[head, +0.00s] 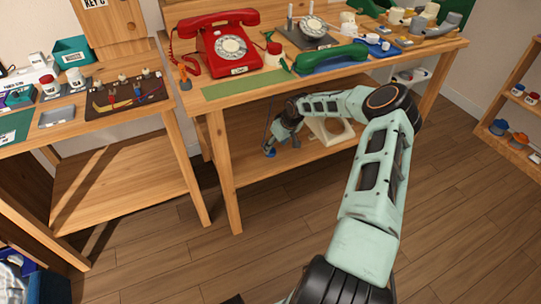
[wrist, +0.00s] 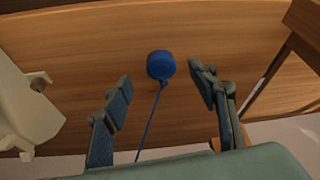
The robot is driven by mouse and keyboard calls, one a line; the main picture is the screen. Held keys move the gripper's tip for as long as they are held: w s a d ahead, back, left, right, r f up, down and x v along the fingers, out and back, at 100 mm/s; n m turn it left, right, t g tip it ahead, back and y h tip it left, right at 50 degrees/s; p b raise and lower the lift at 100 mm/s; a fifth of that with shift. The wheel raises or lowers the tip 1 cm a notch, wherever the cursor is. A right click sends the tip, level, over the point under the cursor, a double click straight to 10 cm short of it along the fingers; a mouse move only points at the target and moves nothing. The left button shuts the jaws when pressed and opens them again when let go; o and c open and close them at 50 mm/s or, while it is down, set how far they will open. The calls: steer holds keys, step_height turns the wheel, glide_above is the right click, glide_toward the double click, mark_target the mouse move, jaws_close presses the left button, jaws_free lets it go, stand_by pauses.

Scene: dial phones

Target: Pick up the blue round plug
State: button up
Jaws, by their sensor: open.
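The blue round plug (wrist: 160,66) lies on the wooden lower shelf (wrist: 85,45) of the table, with a thin blue cord running from it toward the bottom of the wrist view. In the head view a small blue spot (head: 269,151), apparently the plug, shows at the shelf's front edge. My gripper (wrist: 160,82) is open and empty. Its two fingers stand left and right of the plug in the wrist view, with the plug slightly beyond the fingertips and apart from both. In the head view my gripper (head: 276,143) reaches in under the tabletop, partly shaded.
A cream-coloured part (wrist: 22,105) is left of my gripper in the wrist view; cream pieces (head: 330,130) also lie on the shelf. A table leg (wrist: 285,70) is at right. Above, the tabletop (head: 290,78) holds a red phone (head: 222,45) and a green handset (head: 330,58).

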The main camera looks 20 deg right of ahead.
mark_target(272, 151)
steer(key=shift+w+a+f, duration=0.1)
steer(key=shift+w, duration=0.35)
steer(key=b+x, duration=0.2)
steer(key=x, duration=0.3)
steer(key=c, duration=1.1)
steer(key=shift+r, duration=0.2)
